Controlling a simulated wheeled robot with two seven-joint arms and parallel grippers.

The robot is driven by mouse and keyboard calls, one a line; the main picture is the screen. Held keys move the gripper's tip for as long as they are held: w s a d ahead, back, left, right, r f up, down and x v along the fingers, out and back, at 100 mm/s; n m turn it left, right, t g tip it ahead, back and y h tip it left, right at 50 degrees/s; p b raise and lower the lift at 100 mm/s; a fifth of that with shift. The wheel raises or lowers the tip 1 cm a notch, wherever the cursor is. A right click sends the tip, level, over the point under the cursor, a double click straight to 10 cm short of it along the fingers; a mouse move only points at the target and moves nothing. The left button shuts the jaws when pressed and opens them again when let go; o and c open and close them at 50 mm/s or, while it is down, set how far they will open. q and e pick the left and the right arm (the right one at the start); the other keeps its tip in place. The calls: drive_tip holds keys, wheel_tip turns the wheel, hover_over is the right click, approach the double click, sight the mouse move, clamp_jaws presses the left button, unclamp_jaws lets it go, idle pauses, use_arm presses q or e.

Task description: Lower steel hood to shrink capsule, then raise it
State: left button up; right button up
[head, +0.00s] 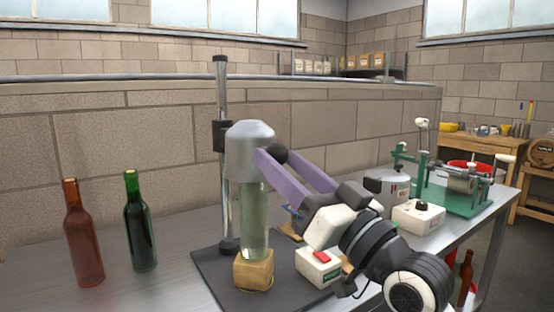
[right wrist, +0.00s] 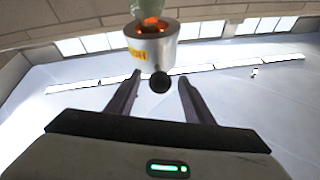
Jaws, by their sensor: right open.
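The steel hood (head: 250,137) is a grey metal cap carried beside an upright post (head: 222,90). It sits over the top of a pale green bottle (head: 254,222), hiding the neck and capsule. The bottle stands upright on a wooden block (head: 253,270). In the right wrist view the hood (right wrist: 152,48) glows orange inside, around the bottle (right wrist: 150,5). The hood's black ball knob (head: 277,154) lies between the fingertips of my right gripper (head: 273,158). The gripper is open; its fingers stand apart either side of the knob (right wrist: 160,82). My left gripper is out of view.
A brown bottle (head: 83,235) and a dark green bottle (head: 140,222) stand on the steel bench at left. A white box with a red switch (head: 319,266) sits beside the black base plate (head: 215,275). A green machine (head: 460,190) stands at the right.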

drive_tip(key=v, duration=0.8)
drive_tip(key=shift+b, duration=0.3)
drive_tip(key=shift+f, duration=0.1)
idle(1.8)
